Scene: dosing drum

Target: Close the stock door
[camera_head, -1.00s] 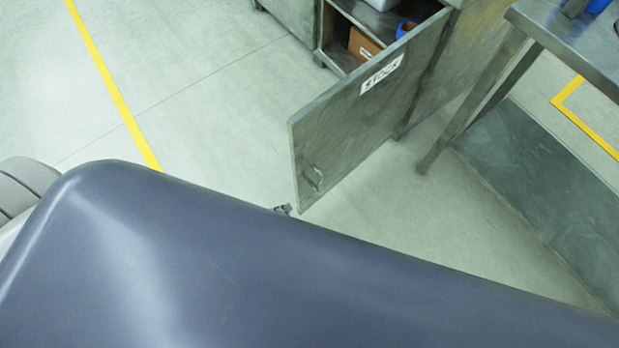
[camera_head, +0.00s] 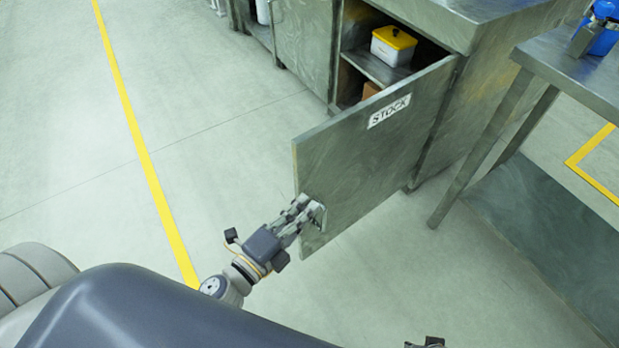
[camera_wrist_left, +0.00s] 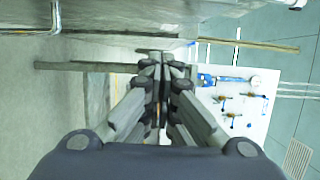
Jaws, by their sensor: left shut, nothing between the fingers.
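The stock door (camera_head: 365,155) is a grey metal panel with a white STOCK label (camera_head: 389,111). It stands wide open, swung out from the cabinet (camera_head: 480,95). Its handle (camera_head: 319,214) is near the free lower edge, partly hidden by my fingers. My left gripper (camera_head: 306,211) is at the handle, in front of the door face. Its fingers are shut with nothing between them; I cannot tell whether they touch the handle or door. The left wrist view shows the fingers (camera_wrist_left: 161,75) closed together. A small dark part, apparently of my right gripper (camera_head: 427,343), shows at the bottom edge.
Inside the cabinet, a white box with a yellow lid (camera_head: 393,46) stands on the shelf, with a brown box (camera_head: 371,90) below. A metal table (camera_head: 570,75) stands to the right, its leg near the door. Floor left of the door is clear, with a yellow line (camera_head: 140,150).

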